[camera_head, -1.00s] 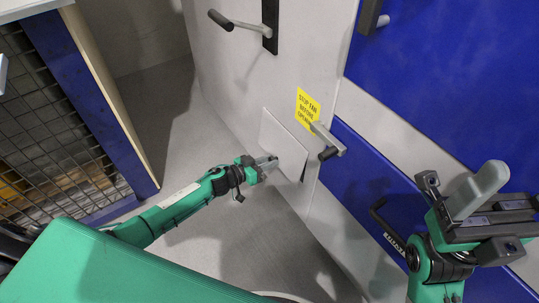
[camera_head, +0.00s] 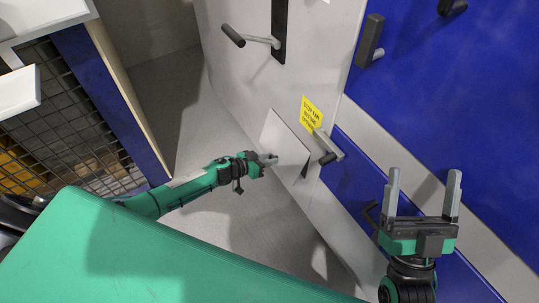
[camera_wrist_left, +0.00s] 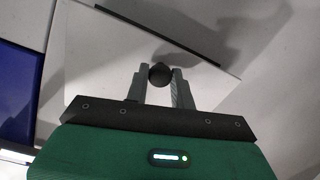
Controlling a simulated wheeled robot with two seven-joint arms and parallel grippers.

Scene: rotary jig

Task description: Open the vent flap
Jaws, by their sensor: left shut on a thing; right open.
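The vent flap (camera_head: 283,144) is a pale square panel low on the grey cabinet wall, below a yellow warning sign (camera_head: 311,112). A dark wedge beside its lower right edge suggests it stands slightly out from the wall. My left gripper (camera_head: 270,160) is at the flap's lower left part. In the left wrist view, its fingers (camera_wrist_left: 160,80) are shut on a dark round knob (camera_wrist_left: 160,72) in front of the pale flap (camera_wrist_left: 98,62). My right gripper (camera_head: 423,195) is open and empty, fingers up, in front of the blue panel.
A lever handle (camera_head: 328,146) sits just right of the flap. Other handles (camera_head: 251,39) (camera_head: 369,40) are higher on the wall and blue panel. A mesh cage (camera_head: 75,130) stands at left. The grey floor (camera_head: 192,115) between cage and wall is clear.

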